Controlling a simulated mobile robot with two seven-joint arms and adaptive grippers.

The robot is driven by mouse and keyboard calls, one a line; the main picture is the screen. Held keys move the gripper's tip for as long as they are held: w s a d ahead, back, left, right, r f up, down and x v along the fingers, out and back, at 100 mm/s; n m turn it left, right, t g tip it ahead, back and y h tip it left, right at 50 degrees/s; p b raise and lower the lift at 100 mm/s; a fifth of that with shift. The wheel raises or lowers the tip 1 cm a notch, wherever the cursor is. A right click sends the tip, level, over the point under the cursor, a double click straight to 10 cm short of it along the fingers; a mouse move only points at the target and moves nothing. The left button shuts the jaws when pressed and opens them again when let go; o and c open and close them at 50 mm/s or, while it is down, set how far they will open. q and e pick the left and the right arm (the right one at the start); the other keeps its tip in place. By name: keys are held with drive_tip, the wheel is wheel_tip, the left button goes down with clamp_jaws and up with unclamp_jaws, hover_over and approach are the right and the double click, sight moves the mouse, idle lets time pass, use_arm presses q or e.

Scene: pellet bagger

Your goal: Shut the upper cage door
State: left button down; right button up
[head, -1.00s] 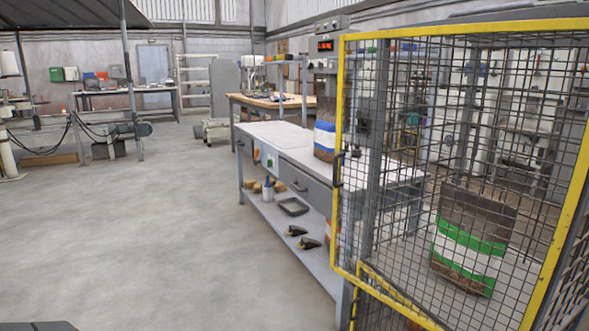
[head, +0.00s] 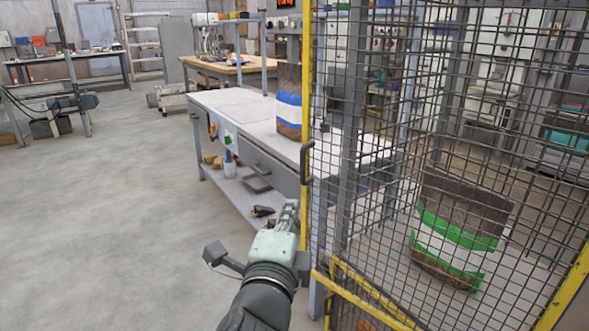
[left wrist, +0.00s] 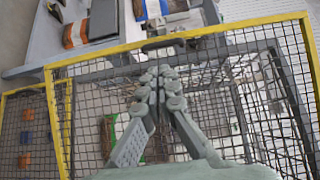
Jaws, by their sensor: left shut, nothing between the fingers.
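The upper cage door (head: 307,90) is a yellow-framed wire mesh panel at the right of the head view. Its free edge with a dark handle (head: 306,163) faces left, and it looks swung out from the grey cage post (head: 347,150). My left gripper (head: 290,208) is shut and empty, just left of that edge and below the handle. In the left wrist view the shut fingers (left wrist: 160,80) show against the mesh, pointing toward the yellow bar with the handle (left wrist: 163,44). I cannot tell whether they touch the door. My right gripper is out of view.
A second yellow-framed panel (head: 372,292) is below the door. Inside the cage is a brown, green and white sack (head: 460,235). A workbench (head: 245,112) with a blue-banded sack (head: 289,100) stands left of the cage.

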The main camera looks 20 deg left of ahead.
sight(303, 168)
use_arm(q)
drive_tip(key=w, duration=0.4)
drive_tip(key=w+a, duration=0.1)
drive_tip(key=w, duration=0.3)
drive_tip(key=w+a+p, duration=0.1)
drive_tip(key=w, duration=0.3)
drive_tip(key=shift+w+a, duration=0.1)
drive_tip(key=shift+w, duration=0.2)
drive_tip(key=shift+w+a, duration=0.1)
drive_tip(key=shift+w, duration=0.5)
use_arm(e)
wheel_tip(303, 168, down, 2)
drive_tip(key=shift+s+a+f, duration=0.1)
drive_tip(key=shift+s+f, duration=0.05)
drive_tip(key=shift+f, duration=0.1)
